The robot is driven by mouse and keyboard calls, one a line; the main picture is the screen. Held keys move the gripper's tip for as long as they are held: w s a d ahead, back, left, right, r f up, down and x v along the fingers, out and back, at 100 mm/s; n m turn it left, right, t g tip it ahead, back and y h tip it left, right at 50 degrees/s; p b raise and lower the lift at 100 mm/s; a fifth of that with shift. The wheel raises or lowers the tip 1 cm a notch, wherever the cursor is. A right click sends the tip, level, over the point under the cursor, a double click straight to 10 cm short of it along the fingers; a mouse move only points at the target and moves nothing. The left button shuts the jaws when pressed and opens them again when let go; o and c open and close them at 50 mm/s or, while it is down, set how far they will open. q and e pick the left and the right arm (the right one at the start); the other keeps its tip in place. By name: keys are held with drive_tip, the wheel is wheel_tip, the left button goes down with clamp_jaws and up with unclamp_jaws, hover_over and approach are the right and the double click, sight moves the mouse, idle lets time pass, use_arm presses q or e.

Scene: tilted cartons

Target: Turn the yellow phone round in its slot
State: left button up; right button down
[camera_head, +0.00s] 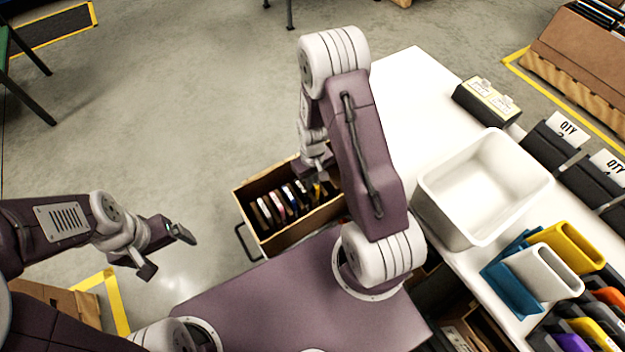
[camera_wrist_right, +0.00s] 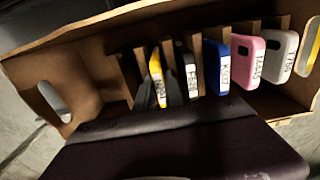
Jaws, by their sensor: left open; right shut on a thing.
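The yellow phone (camera_wrist_right: 157,76) stands on edge in the cardboard carton (camera_wrist_right: 95,55), at the left end of a row of phones in the right wrist view. A label shows on its edge. My right gripper (camera_wrist_right: 160,92) is shut on it, with dark fingers on either side. In the head view my right gripper (camera_head: 319,180) reaches into the right part of the carton (camera_head: 262,238), and a bit of yellow shows beside it. The lower part of the phone is hidden. My left gripper (camera_head: 168,253) is open and empty over the floor, left of the carton.
Black (camera_wrist_right: 188,72), blue (camera_wrist_right: 216,68), pink (camera_wrist_right: 248,60) and white (camera_wrist_right: 279,56) phones stand in slots to the right of the yellow one. A white bin (camera_head: 480,238) stands on the white table (camera_head: 405,90). Bare floor lies left of the carton.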

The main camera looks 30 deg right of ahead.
drive_tip(key=c, duration=1.3)
unclamp_jaws()
drive_tip(key=shift+c, duration=0.2)
wheel_tip(320, 180, up, 9)
drive_tip(key=p, duration=0.4)
wheel_tip(320, 180, up, 7)
drive_tip(key=p, duration=0.7)
